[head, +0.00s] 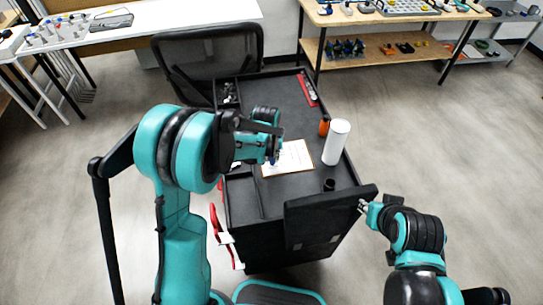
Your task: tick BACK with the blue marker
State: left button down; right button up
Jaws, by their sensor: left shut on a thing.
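A white sheet on a brown board (293,158) lies on the dark cart top; its writing is too small to read, so I cannot make out BACK. My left gripper (273,150) is over the sheet's left edge, shut on a small blue thing, likely the blue marker (274,161). The gripper hides most of it, and I cannot tell whether its tip touches the paper. My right gripper (364,207) is at the right edge of a black panel at the cart's front; its fingers are too small to judge.
A white cylinder (336,143), an orange object (324,127) and a small black cup (329,185) stand right of the sheet on the cart (275,100). A black chair (208,58) is behind. Benches with parts stand at the back. Floor is clear to the right.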

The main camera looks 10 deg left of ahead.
pick_arm(q)
jog(key=shift+w+p+v, duration=0.25)
jog(key=shift+p+v, duration=0.5)
jog(key=shift+v, duration=0.4)
jog(key=shift+w+p+v, duration=0.2)
jog(key=shift+p+v, duration=0.6)
jog(key=shift+v, duration=0.35)
jog(key=shift+w+p+v, duration=0.25)
jog(key=shift+p+v, duration=0.5)
jog(key=shift+v, duration=0.35)
jog(key=shift+r, duration=0.1)
